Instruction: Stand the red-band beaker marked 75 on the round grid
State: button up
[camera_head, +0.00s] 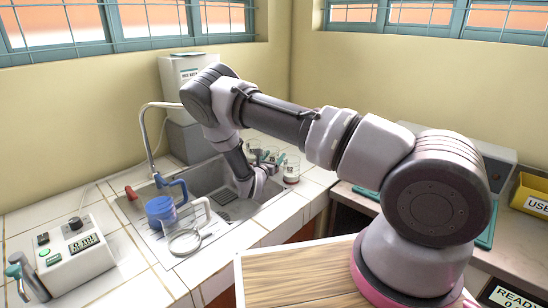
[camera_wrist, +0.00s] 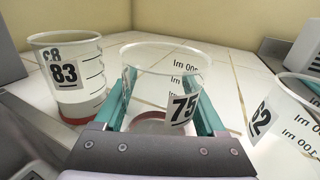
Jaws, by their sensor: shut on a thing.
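The clear beaker marked 75 (camera_wrist: 160,85) stands between the teal fingers of my gripper (camera_wrist: 165,105), which is shut on it. A little reddish colour shows low on this beaker, but its base is mostly hidden by the gripper. In the head view my gripper (camera_head: 268,162) is at the far right end of the sink, among the beakers and partly hidden by my arm. The round grid (camera_head: 185,242) looks like a flat ring on the drainboard, left of and nearer than my gripper.
A beaker marked 83 (camera_wrist: 68,75) with a red base band stands close left of the held one, and a beaker marked 62 (camera_wrist: 290,110) close right. The sink (camera_head: 205,180) lies between.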

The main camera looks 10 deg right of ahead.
aim_at(271, 160)
jog(key=o, duration=1.4)
jog(key=shift+s+a, duration=0.2)
jog(key=shift+s, duration=0.1)
jog(key=v, duration=0.7)
jog(key=shift+r, duration=0.1)
